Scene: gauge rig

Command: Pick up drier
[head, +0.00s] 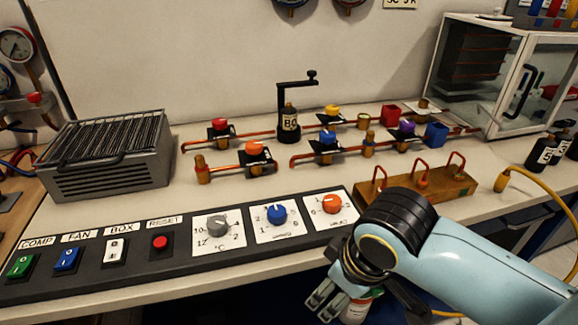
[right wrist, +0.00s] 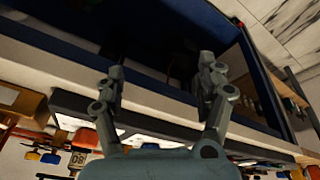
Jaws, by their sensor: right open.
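No part carries a readable drier label, so I cannot tell which one is the drier. Candidates in the head view are a small copper-brown upright fitting (head: 370,143) right of the middle, a similar fitting (head: 202,168) on the left pipe run, and a dark cylinder with a pale number label (head: 289,120) at the black stand. My right gripper (head: 326,304) is at the bench's front edge, below the dial panel and apart from these parts. In the right wrist view its fingers (right wrist: 162,88) are spread with nothing between them. My left gripper is not in view.
A black control panel (head: 188,262) with switches and dials runs along the front. A finned metal unit (head: 105,150) stands left. A wooden block (head: 440,190) with red-handled pieces lies right of the panel.

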